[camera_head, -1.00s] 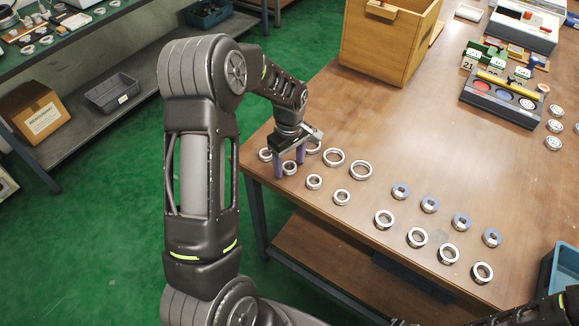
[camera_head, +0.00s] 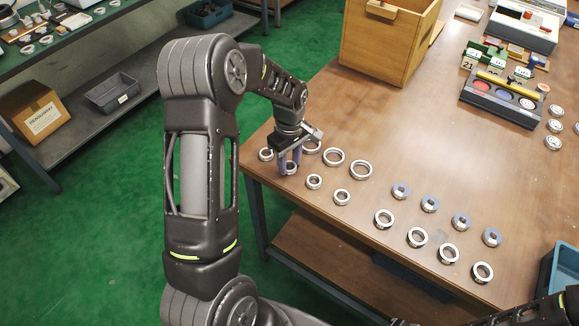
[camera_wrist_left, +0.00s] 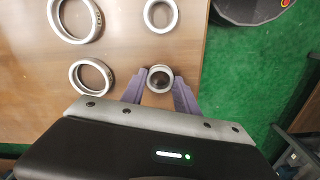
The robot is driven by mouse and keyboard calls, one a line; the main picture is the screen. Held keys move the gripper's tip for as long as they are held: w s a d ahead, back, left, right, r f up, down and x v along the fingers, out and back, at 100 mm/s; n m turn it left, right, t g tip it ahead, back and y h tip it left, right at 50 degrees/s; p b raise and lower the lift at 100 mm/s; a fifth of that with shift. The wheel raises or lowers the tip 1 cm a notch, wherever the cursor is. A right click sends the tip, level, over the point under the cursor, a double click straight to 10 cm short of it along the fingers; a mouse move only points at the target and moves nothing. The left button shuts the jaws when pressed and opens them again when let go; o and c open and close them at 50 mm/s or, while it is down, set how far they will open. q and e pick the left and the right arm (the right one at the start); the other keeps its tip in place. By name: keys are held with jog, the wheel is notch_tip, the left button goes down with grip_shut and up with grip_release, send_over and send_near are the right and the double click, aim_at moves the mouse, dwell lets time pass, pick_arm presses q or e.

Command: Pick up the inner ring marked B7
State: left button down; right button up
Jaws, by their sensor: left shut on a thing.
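My left gripper (camera_head: 289,160) is at the left end of the table, pointing down, with its purple fingers shut on a small steel ring (camera_head: 290,168). In the left wrist view the ring (camera_wrist_left: 160,79) sits between the two fingertips (camera_wrist_left: 160,84), low at the tabletop. I cannot read a B7 mark on it. Another small ring (camera_head: 266,154) lies just left of the gripper, and it also shows in the left wrist view (camera_wrist_left: 160,15). Two more small rings (camera_head: 314,181) (camera_head: 342,197) lie to the right. My right gripper is not clearly in view.
Larger rings (camera_head: 334,157) lie just behind and right of the gripper. Several more rings (camera_head: 417,237) and bearings with purple parts (camera_head: 430,204) lie further right. A wooden box (camera_head: 388,45) and a black tray (camera_head: 500,103) stand behind. The table's middle is clear.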

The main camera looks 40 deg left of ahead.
pick_arm(q)
jog(key=shift+r, duration=0.1)
notch_tip(320, 180, up, 10)
jog(key=b, duration=0.1)
jog(key=shift+b, duration=0.35)
dwell(0.7)
